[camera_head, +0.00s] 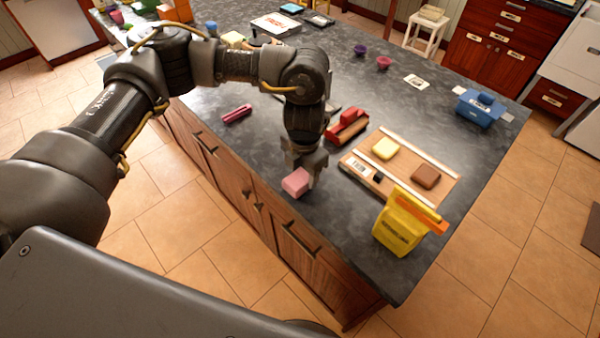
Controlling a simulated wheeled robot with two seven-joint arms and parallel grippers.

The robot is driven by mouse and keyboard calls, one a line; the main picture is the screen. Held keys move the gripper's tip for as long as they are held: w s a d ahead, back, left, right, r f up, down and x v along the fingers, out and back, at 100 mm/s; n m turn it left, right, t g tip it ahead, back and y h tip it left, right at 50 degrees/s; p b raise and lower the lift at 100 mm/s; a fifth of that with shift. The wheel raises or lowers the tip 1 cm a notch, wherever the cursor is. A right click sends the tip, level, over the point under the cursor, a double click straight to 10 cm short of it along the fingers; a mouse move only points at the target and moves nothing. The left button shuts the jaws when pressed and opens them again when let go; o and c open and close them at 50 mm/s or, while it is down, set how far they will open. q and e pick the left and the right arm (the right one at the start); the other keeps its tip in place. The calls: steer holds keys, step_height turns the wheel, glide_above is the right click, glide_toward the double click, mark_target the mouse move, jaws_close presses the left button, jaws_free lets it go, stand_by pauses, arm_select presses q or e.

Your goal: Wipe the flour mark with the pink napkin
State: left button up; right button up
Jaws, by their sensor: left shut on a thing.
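My left gripper (308,165) is shut on the pink napkin (296,182), a small folded pink block. It points down over the dark countertop (330,222) near the front edge. The napkin is at or just above the counter; I cannot tell whether it touches. No flour mark can be made out; the gripper and napkin may hide it. My right gripper is not in view.
Right of the gripper are a red tool (347,127), a wooden board (412,163) with yellow and brown blocks, and a yellow bag (400,225). A magenta item (237,114) lies left. A blue container (480,108) stands far right.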

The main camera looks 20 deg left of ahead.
arm_select(q)
step_height(320, 180, up, 3)
steer(key=shift+a+f+p, duration=0.1)
steer(key=shift+f+p, duration=0.1)
steer(key=shift+p, duration=0.65)
steer(key=shift+r+p, duration=1.1)
steer(key=shift+r, duration=0.4)
